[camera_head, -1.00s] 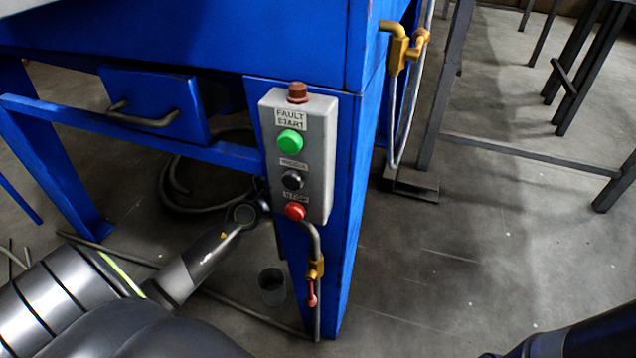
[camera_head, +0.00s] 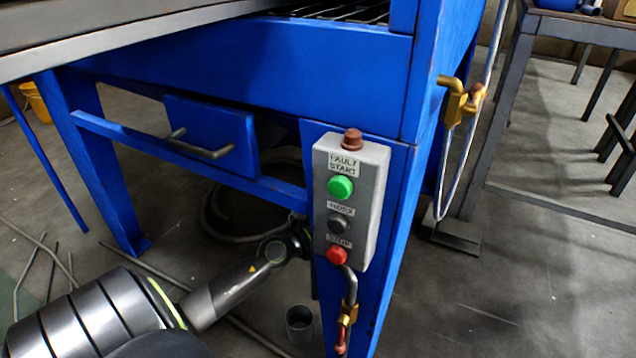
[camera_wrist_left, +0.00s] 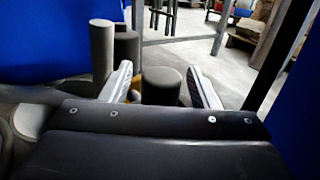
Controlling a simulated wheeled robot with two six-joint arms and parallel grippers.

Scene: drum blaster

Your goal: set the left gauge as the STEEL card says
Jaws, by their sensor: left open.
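No gauge and no STEEL card can be made out in either view. My left arm reaches in from the lower left in the head view, its far end beside the control box; its fingers are hidden there. In the left wrist view my left gripper (camera_wrist_left: 162,88) is open, its two pale fingers apart. A short dark cylinder (camera_wrist_left: 161,84) shows between the fingers; I cannot tell whether they touch it. My right gripper is not in view.
A grey control box (camera_head: 352,205) with green, black and red buttons is on the blue machine's leg (camera_head: 398,250). A drawer (camera_head: 210,132) is to its left. A brass valve (camera_head: 462,102) with pipe is at right. A small cup (camera_head: 300,324) stands on the floor.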

